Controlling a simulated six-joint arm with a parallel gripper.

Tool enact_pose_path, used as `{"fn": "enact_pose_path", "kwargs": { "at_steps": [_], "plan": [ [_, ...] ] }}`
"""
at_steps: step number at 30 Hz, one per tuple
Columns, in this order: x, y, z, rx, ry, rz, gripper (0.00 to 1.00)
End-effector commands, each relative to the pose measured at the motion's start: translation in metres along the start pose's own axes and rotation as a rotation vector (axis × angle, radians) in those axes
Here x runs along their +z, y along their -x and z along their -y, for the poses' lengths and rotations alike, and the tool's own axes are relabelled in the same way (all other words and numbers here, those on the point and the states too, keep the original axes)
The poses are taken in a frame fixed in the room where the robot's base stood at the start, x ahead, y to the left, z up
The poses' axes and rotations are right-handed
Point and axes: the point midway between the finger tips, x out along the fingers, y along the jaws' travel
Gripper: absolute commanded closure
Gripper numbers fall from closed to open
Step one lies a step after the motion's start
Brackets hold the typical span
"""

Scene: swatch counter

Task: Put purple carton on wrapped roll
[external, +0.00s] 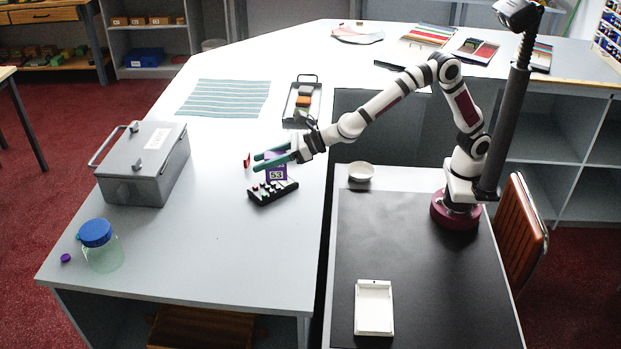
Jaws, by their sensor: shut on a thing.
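The purple carton (275,172), with white figures on its face, is upright at my gripper (257,162), above the middle of the grey counter. My gripper's teal fingers reach in from the right and are shut on the carton, partly covering its top. The carton's lower edge meets the dark keypad in the picture, so I cannot tell whether it touches the counter. A small red thing (247,160) lies just left of the fingertips; it is too small to tell whether it is the wrapped roll. No other thing is clearly the wrapped roll.
A black keypad (264,196) with red and white buttons lies just in front of the carton. A grey metal box (137,180), blue-lidded jar (101,252), striped cloth (226,98) and handled tray (292,112) stand around.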

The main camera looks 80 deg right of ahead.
Motion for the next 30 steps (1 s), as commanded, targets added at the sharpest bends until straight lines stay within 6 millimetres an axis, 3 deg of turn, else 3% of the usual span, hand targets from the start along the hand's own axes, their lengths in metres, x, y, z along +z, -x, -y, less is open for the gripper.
{"fn": "enact_pose_path", "kwargs": {
  "at_steps": [6,10,17,21,24,27,30],
  "plan": [
    [0.005,0.003,0.015,-0.018,-0.008,0.003,1.00],
    [0.011,0.004,0.054,-0.096,-0.043,0.013,1.00],
    [0.019,0.024,0.173,-0.340,-0.143,0.031,1.00],
    [0.015,0.056,0.262,-0.539,-0.223,0.031,1.00],
    [0.007,0.085,0.317,-0.671,-0.277,0.024,1.00],
    [-0.001,0.110,0.354,-0.770,-0.319,0.014,1.00],
    [-0.007,0.127,0.377,-0.833,-0.346,0.006,1.00]
  ]
}}
